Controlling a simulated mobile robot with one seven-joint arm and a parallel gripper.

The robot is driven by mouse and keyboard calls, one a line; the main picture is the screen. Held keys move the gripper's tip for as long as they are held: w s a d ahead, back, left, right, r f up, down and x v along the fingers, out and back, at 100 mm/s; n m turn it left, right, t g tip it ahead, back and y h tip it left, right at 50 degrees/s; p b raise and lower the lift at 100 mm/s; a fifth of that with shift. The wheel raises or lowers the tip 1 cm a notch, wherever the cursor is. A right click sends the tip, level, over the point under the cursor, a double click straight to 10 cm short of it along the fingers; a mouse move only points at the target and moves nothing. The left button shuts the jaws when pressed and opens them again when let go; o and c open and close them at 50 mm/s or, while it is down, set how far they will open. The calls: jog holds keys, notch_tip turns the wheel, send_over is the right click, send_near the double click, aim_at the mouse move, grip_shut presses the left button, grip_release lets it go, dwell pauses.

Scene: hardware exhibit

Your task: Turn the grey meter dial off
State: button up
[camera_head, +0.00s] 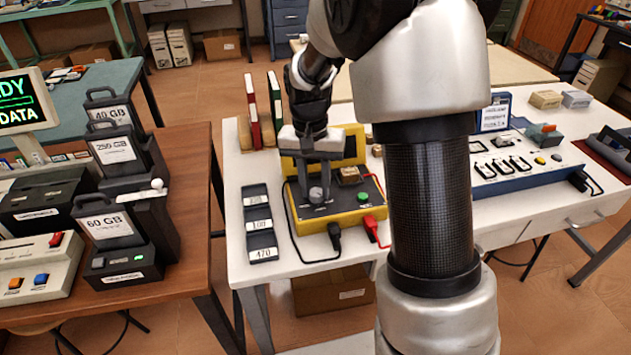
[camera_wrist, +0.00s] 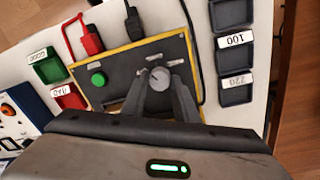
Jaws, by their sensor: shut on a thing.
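The yellow meter (camera_head: 352,217) stands on the white table, with a dark top panel and a raised yellow back. Its grey dial (camera_head: 316,194) is at the left of the panel. The dial also shows in the wrist view (camera_wrist: 160,76), with small white labels around it that are too small to read. My gripper (camera_head: 318,188) points down at the panel. Its two fingers are on either side of the dial and closed on it. In the wrist view my gripper (camera_wrist: 162,88) partly hides the dial's sides.
A green button (camera_head: 363,197) and black and red plugs (camera_head: 371,228) are on the meter. A black tray strip (camera_head: 261,222) with number labels lies left of it. Upright red and green books (camera_head: 252,110) stand behind. A blue-and-white panel (camera_head: 520,165) is at right.

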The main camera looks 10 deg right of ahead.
aim_at(311, 192)
jog(key=shift+n+p, duration=0.4)
jog(key=shift+n, duration=0.9)
jog(key=o, duration=1.1)
jog(key=shift+c, duration=0.2)
notch_tip(311, 192, up, 17)
jog(key=a+p, duration=0.1)
jog(key=p, duration=0.2)
jog(key=shift+r+p, duration=0.2)
jog(key=shift+p, duration=0.1)
